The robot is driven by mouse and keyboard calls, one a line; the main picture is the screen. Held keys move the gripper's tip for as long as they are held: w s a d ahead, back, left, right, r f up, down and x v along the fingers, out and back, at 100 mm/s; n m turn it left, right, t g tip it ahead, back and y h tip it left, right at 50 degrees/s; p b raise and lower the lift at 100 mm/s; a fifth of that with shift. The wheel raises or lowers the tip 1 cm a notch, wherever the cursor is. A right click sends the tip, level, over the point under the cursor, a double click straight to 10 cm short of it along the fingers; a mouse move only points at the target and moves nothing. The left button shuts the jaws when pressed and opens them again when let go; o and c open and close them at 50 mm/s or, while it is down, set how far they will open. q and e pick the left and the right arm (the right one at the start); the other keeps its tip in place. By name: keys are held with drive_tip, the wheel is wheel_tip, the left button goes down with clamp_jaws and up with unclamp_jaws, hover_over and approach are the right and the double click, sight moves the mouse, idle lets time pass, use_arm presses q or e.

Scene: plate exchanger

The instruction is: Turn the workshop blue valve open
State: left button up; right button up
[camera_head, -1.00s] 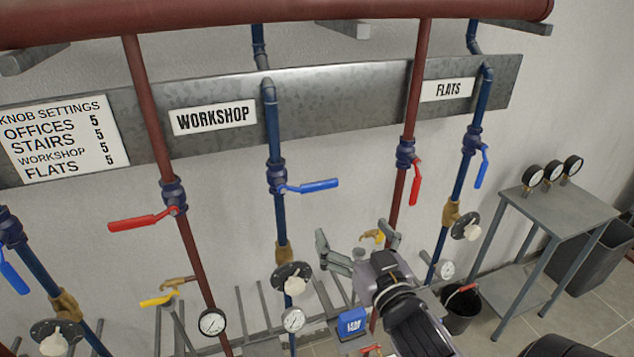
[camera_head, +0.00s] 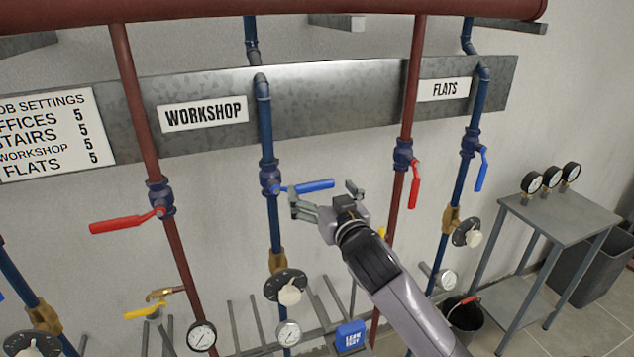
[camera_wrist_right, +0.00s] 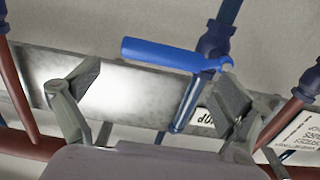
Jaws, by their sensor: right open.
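The workshop blue valve (camera_head: 270,178) sits on the blue pipe below the WORKSHOP sign (camera_head: 203,113). Its blue lever (camera_head: 312,186) points sideways to the right, across the pipe. My right gripper (camera_head: 325,190) is open, with its fingers spread just below and around the lever in the head view. I cannot tell whether a finger touches it. In the right wrist view the blue lever (camera_wrist_right: 158,53) lies across the upper middle, beyond the open fingers of the right gripper (camera_wrist_right: 160,85). My left gripper is not in view.
A red-lever valve (camera_head: 160,197) is on the red pipe to the left, and another red lever (camera_head: 414,186) hangs to the right. A gauge knob (camera_head: 287,287) is below the workshop valve. A grey table (camera_head: 555,212) with gauges stands at the right.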

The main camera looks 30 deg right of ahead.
drive_tip(key=shift+x, duration=1.4)
drive_tip(key=shift+s+a+r, duration=0.1)
drive_tip(key=shift+s+a, duration=0.05)
drive_tip(key=c, duration=0.7)
drive_tip(key=shift+s+d+r, duration=0.15)
drive_tip(key=shift+d+r, duration=0.05)
drive_tip(key=shift+d, duration=0.05)
drive_tip(key=c, duration=0.9)
